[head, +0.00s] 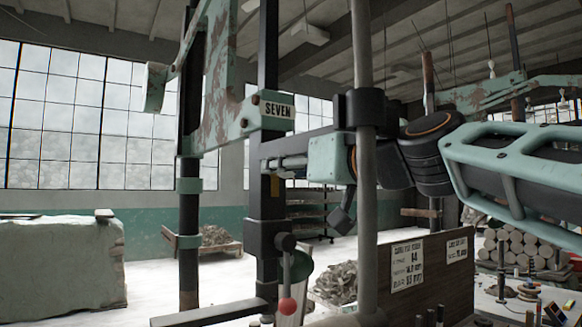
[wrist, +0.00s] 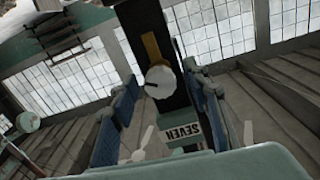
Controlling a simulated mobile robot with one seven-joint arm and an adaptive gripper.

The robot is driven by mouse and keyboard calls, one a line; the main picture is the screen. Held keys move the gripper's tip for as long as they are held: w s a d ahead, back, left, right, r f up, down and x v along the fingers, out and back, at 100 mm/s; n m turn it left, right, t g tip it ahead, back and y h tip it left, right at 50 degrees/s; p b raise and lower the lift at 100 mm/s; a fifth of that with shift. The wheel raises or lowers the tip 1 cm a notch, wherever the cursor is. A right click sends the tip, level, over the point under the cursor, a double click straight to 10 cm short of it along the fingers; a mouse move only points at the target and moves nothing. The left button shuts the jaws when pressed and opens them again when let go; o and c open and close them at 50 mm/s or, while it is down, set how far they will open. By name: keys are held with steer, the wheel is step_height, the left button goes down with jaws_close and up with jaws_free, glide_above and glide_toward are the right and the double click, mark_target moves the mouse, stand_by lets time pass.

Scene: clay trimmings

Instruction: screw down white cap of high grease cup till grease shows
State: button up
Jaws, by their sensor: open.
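The white cap (wrist: 160,82) is a round knob with a dark notch on its face. In the wrist view it sits in front of a dark upright column (wrist: 160,25), beside a yellow strip (wrist: 152,48). My gripper (wrist: 162,84) is open, its two blue-padded fingers to either side of the cap in the picture. I cannot tell whether the fingertips reach the cap's depth; no contact shows. No grease can be made out.
A SEVEN sign (head: 279,111) is fixed to the machine frame above my gripper. A thick grey post (head: 367,220) stands in front of my arm. A red ball-ended lever (head: 287,306) is lower down. A board with paper notes (head: 408,265) stands at right.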

steer(key=c, duration=1.2)
steer(key=shift+o, duration=0.2)
steer(key=shift+m, duration=0.4)
jaws_close()
steer(key=m, duration=1.7)
steer(key=shift+m, duration=0.4)
steer(key=o, duration=1.2)
jaws_free()
steer(key=shift+c, duration=0.2)
